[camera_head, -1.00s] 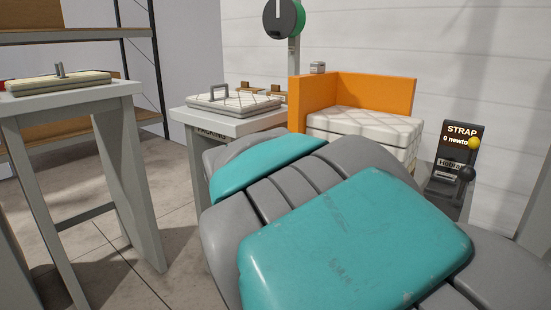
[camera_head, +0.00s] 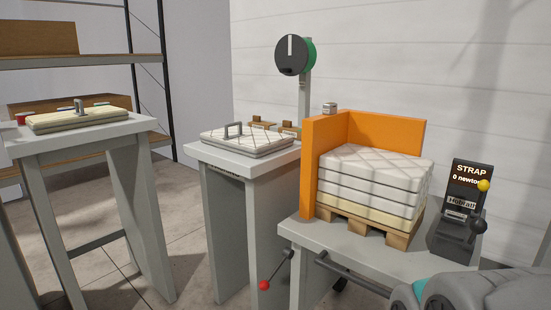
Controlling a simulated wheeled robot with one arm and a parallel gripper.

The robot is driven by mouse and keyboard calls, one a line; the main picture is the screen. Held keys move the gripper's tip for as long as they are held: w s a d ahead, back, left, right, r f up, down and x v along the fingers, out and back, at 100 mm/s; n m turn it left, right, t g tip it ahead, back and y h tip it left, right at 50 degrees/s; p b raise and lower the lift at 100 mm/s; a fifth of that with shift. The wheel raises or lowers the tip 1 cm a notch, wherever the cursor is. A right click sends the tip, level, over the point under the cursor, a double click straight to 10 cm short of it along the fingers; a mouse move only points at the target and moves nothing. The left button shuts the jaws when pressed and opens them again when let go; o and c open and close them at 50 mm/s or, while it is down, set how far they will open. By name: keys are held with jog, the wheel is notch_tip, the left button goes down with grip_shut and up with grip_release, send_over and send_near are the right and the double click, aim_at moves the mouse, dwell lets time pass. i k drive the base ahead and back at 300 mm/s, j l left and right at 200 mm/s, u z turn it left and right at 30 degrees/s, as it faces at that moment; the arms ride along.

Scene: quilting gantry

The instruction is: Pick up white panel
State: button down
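A white quilted panel (camera_head: 247,142) with a grey handle on top lies flat on the middle grey table (camera_head: 204,152). More white quilted panels (camera_head: 379,166) are stacked on a wooden pallet (camera_head: 352,222) inside an orange corner guard (camera_head: 312,165), with a cream-coloured layer at the bottom. A cream panel (camera_head: 60,120) with a grey handle lies on the left table. Part of my teal and grey arm shows at the bottom right corner. My gripper is out of view.
A strap machine (camera_head: 461,212) with a lit screen and a yellow knob stands right of the stack. A red-knobbed lever (camera_head: 265,285) juts out low, left of the pallet table. A round dial (camera_head: 291,55) stands on a post behind. Floor shows between the left and middle tables.

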aim_at(254, 143)
jog(key=i+j+u, duration=0.2)
jog(key=u, duration=0.15)
jog(key=i+u, duration=0.35)
jog(key=i+j+u, duration=0.1)
jog(key=i+u, duration=0.25)
